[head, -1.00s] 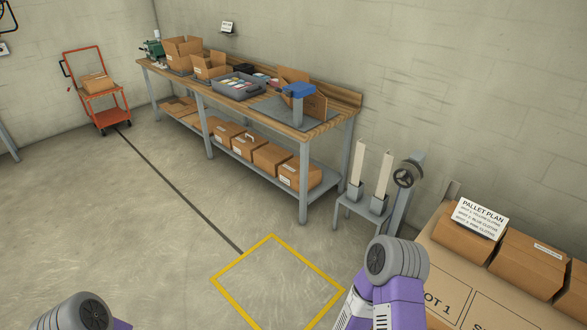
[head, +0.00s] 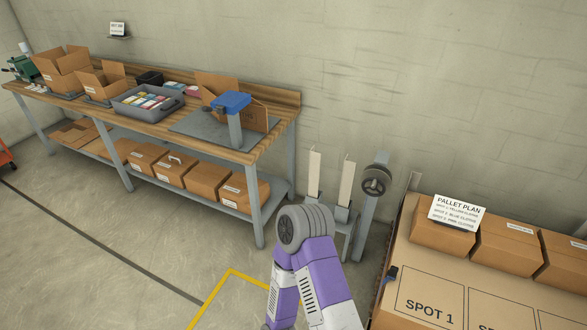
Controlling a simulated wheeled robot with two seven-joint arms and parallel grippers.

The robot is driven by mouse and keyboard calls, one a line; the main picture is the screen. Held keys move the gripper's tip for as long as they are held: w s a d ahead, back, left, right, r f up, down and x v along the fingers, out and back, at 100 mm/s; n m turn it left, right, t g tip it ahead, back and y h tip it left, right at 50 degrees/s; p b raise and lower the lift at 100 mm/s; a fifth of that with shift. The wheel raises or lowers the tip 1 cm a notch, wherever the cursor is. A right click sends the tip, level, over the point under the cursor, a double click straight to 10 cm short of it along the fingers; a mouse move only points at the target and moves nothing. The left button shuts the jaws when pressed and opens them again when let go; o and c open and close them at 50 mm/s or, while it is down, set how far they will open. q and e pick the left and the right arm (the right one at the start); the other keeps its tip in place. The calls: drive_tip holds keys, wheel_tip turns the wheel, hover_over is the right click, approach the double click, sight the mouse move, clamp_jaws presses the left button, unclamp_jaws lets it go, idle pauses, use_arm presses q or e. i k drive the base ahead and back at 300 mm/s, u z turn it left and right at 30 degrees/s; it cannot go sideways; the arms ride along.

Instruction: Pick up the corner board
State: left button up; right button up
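Two tall pale corner boards stand upright side by side in the head view, the left one (head: 314,176) and the right one (head: 346,184). They stand in a grey stand (head: 340,216) between the workbench and the pallet area. My purple and white arm, with its round grey joint, rises in front of the stand and hides part of it. Neither of my grippers shows in the view.
A grey post with a dark wheel (head: 376,181) stands just right of the boards. The workbench (head: 262,140) is to the left. At right, closed boxes (head: 443,233) and a "PALLET PLAN" sign (head: 457,212) sit behind the "SPOT 1" surface (head: 428,300). Open floor lies at lower left.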

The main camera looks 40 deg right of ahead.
sight(314, 158)
drive_tip(key=i, duration=2.4)
drive_tip(key=z, duration=3.1)
drive_tip(key=i, duration=1.05)
